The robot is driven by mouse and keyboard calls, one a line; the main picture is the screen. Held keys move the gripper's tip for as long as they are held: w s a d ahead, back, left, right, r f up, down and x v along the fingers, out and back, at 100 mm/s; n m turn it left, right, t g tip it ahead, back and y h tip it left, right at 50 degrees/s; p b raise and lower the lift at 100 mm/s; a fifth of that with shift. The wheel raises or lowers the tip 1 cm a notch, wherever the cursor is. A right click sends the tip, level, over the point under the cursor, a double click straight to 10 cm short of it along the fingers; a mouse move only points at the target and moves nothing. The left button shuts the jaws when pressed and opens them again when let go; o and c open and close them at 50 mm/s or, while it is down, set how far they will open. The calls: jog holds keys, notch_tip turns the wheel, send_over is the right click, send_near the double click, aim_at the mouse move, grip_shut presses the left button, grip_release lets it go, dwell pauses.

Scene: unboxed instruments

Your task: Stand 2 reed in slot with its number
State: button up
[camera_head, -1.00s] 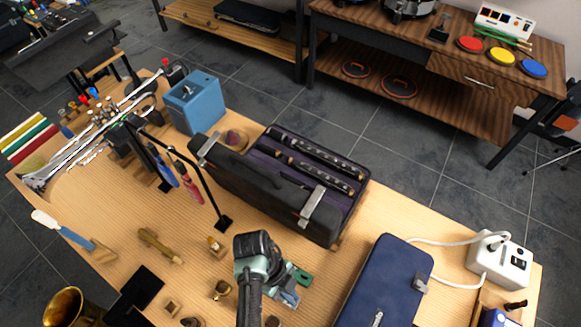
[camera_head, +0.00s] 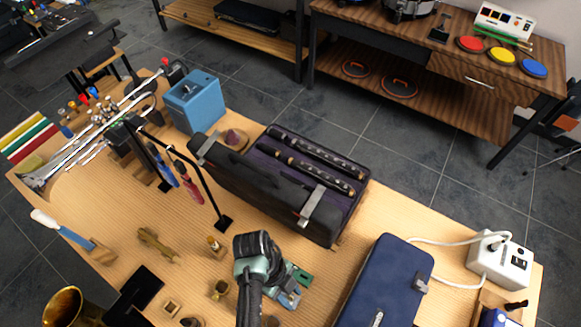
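My gripper (camera_head: 288,296) is over the wooden table, below the open instrument case in the picture. My own arm covers much of it, and its fingertips are too small and hidden to read. A small green piece (camera_head: 301,274) lies right beside it; I cannot tell whether it is touched or what it holds. I cannot make out a numbered reed or a numbered slot in this view.
The open dark case (camera_head: 270,222) with instrument parts stands behind my gripper. A closed blue case (camera_head: 392,278) lies to the right. A thin black stand (camera_head: 207,188) rises to the left. Small wooden blocks (camera_head: 172,305) and a brass piece (camera_head: 157,242) lie at the left.

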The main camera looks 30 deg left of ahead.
jog(key=shift+r, duration=0.1)
jog(key=v, duration=1.2)
jog(key=shift+r+p, duration=0.35)
jog(key=shift+r, duration=0.05)
jog(key=shift+a, duration=0.1)
